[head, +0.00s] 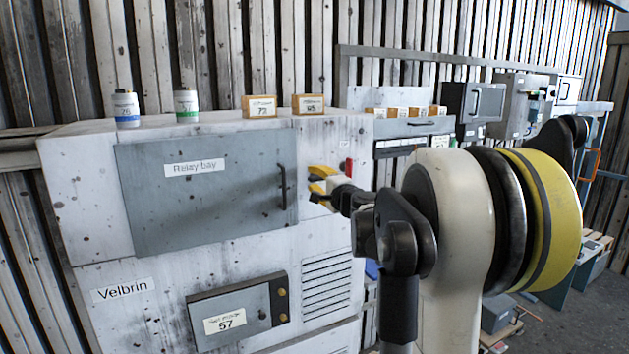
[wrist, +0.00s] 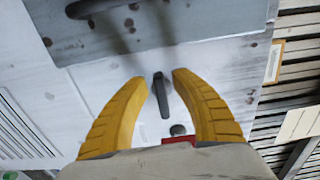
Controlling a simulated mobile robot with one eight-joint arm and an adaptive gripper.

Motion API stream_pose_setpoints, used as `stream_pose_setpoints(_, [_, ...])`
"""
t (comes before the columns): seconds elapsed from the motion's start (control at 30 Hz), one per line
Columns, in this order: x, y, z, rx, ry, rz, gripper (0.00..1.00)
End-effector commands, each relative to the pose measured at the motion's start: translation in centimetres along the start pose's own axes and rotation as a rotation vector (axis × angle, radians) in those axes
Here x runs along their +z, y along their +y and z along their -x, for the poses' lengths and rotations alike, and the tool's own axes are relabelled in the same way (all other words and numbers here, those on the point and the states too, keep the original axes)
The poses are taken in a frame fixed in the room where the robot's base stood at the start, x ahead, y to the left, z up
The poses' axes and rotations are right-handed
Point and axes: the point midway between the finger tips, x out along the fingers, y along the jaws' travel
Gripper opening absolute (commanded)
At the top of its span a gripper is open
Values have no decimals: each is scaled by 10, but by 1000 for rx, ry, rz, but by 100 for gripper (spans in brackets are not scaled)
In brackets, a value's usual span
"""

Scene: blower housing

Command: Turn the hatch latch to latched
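The hatch is a grey door labelled "Relay bay" (head: 200,190) with a dark bar handle (head: 282,187), and it looks closed in its white cabinet. In the wrist view a small dark lever, seemingly the hatch latch (wrist: 161,97), sits on the white panel beside the door's edge (wrist: 190,28). My gripper (wrist: 159,79) has its two yellow fingers apart, one on each side of the lever, with gaps visible on both sides. In the head view my gripper (head: 315,181) is right of the door handle, and the latch cannot be made out there.
A small red part (head: 349,167) is on the panel just right of my gripper. Two labelled cylinders (head: 125,109) and two orange-brown boxes (head: 260,106) stand on the cabinet top. A lower "57" panel (head: 238,312) and vent slots (head: 326,287) lie below.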

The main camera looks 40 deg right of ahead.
Motion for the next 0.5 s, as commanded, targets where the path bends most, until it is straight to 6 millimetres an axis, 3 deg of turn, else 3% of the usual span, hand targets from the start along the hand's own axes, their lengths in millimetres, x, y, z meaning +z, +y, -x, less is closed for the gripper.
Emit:
stream_pose_setpoints(0.33, [0,0,3,0,0,0,34])
stream_pose_setpoints(0.5, [0,0,26,0,1,0,34])
